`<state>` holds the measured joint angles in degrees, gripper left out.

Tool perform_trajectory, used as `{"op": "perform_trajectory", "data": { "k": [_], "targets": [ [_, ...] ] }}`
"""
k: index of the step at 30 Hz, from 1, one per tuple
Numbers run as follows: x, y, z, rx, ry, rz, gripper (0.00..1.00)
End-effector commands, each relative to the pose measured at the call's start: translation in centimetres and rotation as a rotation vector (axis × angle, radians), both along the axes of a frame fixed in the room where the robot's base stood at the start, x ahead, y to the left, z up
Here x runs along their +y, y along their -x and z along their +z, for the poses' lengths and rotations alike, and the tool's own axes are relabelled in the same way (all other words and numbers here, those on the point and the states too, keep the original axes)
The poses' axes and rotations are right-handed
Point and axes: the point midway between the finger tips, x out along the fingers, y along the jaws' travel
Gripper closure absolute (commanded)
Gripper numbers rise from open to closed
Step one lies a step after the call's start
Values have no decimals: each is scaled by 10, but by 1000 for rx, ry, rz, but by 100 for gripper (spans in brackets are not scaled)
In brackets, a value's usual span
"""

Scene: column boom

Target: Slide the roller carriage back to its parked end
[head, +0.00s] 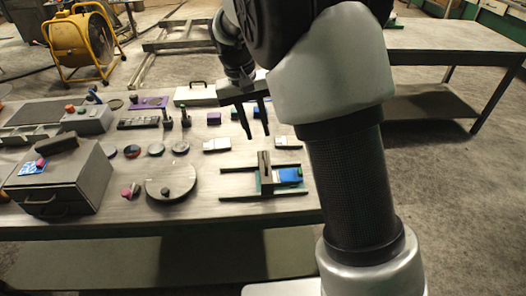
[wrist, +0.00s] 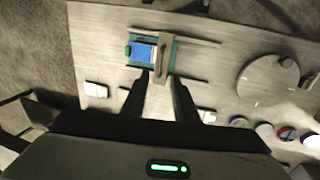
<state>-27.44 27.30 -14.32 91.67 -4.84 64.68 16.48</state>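The roller carriage (head: 266,172) sits between two dark parallel rails (head: 240,198) on the workbench. It has a dark upright plate and a blue block (head: 289,175) on a green base. It stands towards the right part of the rails. In the wrist view the carriage (wrist: 163,52) is towards the left part of the rails, its plate pointing at the camera. My gripper (head: 257,132) is open and empty, above the bench and behind the carriage. In the wrist view the plate's near end appears between the fingertips (wrist: 163,82); contact is not visible.
A round turntable (head: 171,180) lies left of the rails, and a grey drawer box (head: 62,181) stands farther left. Small white-and-blue blocks (head: 217,145) and several round discs lie behind. A control box (head: 87,121) is at the back left. A second table (head: 450,40) stands right.

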Motion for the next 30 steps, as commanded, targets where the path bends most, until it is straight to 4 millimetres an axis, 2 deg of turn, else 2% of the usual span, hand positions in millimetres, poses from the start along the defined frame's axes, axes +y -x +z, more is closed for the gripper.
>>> {"op": "perform_trajectory", "data": {
  "k": [1,6,12,18,26,30],
  "targets": [
    [-3,1,-13,4,1,-1,73],
    [-10,0,-48,3,1,-1,73],
    [-16,0,-77,1,1,0,73],
    [-18,0,-88,-1,-1,0,73],
    [-18,0,-88,-1,-1,0,73],
    [-18,0,-88,-1,-1,0,96]
  ]
}}
